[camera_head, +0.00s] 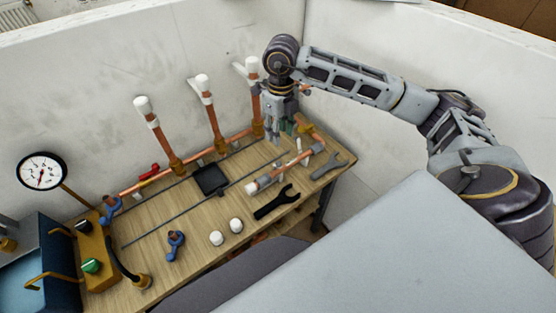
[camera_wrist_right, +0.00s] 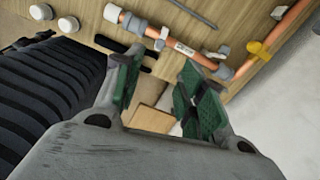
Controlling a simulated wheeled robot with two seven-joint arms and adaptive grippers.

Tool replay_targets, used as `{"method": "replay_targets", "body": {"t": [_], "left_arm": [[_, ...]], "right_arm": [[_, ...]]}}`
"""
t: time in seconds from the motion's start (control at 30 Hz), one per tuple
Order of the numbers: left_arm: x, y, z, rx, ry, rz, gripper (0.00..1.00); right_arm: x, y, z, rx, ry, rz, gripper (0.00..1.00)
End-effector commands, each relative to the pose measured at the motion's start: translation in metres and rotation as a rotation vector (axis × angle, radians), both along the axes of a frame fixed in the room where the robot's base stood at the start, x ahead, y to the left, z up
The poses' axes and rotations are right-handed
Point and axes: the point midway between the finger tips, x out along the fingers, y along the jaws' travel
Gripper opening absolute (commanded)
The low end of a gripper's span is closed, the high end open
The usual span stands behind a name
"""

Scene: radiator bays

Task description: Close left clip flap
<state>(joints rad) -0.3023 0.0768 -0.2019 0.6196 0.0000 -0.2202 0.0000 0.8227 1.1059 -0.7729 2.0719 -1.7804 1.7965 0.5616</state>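A short copper pipe (camera_head: 285,170) with white and grey fittings lies along the right part of the wooden bench. Small pale clip-like pieces sit along it; one at its left part (camera_wrist_right: 161,39) stands up in the wrist view. I cannot tell for sure which piece is the left clip flap, or whether it is open. My right gripper (camera_head: 280,136) points down above the back right of the bench, behind the pipe. In the wrist view its green-padded fingers (camera_wrist_right: 160,70) are apart with nothing between them. My left gripper is not in view.
Upright copper pipes with white caps (camera_head: 204,83) stand along the back wall. A black wrench (camera_head: 277,202), a grey wrench (camera_head: 328,165), white caps (camera_head: 217,238) and a black tray (camera_head: 210,181) lie on the bench. A pressure gauge (camera_head: 41,171) stands left.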

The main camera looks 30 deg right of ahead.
Motion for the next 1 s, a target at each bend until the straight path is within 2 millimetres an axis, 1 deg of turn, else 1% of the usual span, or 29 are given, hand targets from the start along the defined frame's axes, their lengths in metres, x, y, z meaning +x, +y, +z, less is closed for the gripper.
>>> {"method": "replay_targets", "body": {"t": [0.27,1.0], "left_arm": [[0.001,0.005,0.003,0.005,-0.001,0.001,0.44],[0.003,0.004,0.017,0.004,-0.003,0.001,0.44]], "right_arm": [[-0.001,0.000,-0.020,0.000,0.002,0.000,0.40],[-0.001,0.003,-0.114,0.001,0.002,0.000,0.40]]}}
